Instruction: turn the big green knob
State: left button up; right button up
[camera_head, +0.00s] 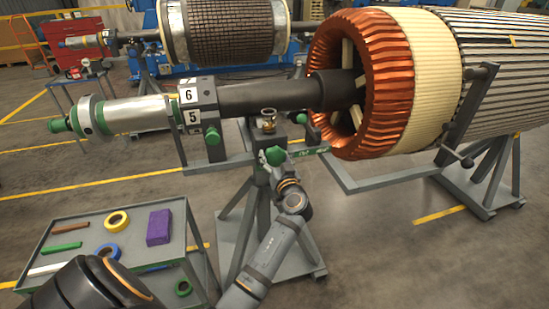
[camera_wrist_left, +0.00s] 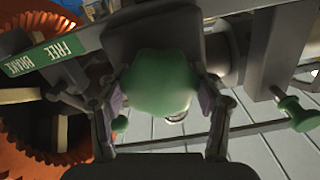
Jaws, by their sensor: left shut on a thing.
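The big green knob (camera_head: 275,156) sits on the front of the grey rotor stand, below the dark shaft. In the left wrist view the green knob (camera_wrist_left: 160,82) fills the middle, between the two fingers. My left gripper (camera_wrist_left: 158,98) is shut on the knob, one finger on each side. In the head view the left gripper (camera_head: 266,166) reaches the knob from below and is small and partly hidden by the wrist. My right gripper is in neither view.
A "FREE BRAKE" label (camera_wrist_left: 45,55) is on the bar beside the knob. Smaller green knobs (camera_head: 213,138) (camera_wrist_left: 301,117) are nearby. The copper-ended rotor (camera_head: 375,90) is at right. A grey cart (camera_head: 190,240) with tape rolls and a purple block (camera_head: 159,227) stands lower left.

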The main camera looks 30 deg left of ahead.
pick_arm(q)
jog(key=m, duration=0.4)
jog(key=shift+m+p, duration=0.45)
jog(key=shift+m, duration=1.75)
jog(key=o, duration=1.2)
jog(key=shift+c, duration=0.2)
